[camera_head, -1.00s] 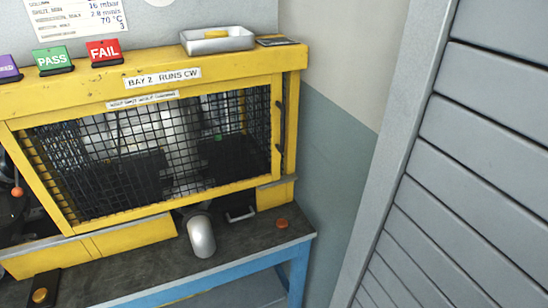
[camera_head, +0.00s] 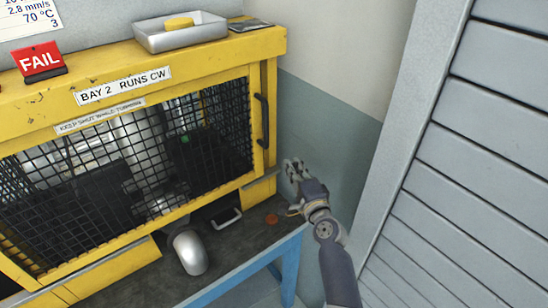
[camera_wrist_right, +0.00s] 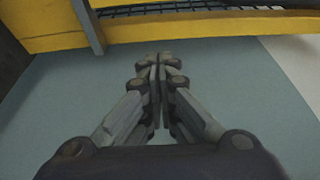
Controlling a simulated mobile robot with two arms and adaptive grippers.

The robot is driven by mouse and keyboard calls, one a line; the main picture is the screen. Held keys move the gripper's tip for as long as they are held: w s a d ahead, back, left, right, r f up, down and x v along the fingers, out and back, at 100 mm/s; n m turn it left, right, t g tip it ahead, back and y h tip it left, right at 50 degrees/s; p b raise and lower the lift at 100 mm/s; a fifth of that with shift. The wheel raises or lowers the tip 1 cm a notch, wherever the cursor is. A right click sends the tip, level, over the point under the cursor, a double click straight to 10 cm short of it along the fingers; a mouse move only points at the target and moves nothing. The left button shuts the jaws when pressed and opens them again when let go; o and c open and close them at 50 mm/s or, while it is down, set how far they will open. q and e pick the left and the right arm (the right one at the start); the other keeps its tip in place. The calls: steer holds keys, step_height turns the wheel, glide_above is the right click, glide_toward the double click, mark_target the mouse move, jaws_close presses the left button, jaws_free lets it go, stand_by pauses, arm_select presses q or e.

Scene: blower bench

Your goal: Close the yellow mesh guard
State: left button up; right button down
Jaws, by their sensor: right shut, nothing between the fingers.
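The yellow mesh guard (camera_head: 120,160) covers the front of the yellow bench housing, its black mesh set in a yellow frame. A dark vertical handle (camera_head: 262,120) is on its right side. I cannot tell whether the guard sits fully flush. My right gripper (camera_head: 293,168) is shut and empty, to the right of and below the handle, apart from it, in front of the grey-green wall. In the right wrist view its closed fingers (camera_wrist_right: 159,62) point toward a yellow beam (camera_wrist_right: 190,28) with a strip of mesh above. My left gripper is not in view.
A grey tray (camera_head: 180,38) with a yellow item and a red FAIL sign (camera_head: 40,60) stand on top. A slatted grey panel (camera_head: 455,170) bounds the right side.

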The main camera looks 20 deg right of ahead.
steer(key=w+a, duration=0.1)
steer(key=w+a+p, duration=0.1)
steer(key=w, duration=0.1)
steer(key=w+a, duration=0.1)
steer(key=w, duration=0.1)
steer(key=shift+w+a, duration=0.1)
steer(key=shift+a, duration=0.2)
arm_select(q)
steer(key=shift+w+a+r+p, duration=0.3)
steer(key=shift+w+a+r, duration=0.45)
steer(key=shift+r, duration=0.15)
arm_select(e)
steer(key=shift+a, duration=0.3)
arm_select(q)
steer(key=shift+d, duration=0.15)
arm_select(e)
steer(key=shift+f, duration=0.1)
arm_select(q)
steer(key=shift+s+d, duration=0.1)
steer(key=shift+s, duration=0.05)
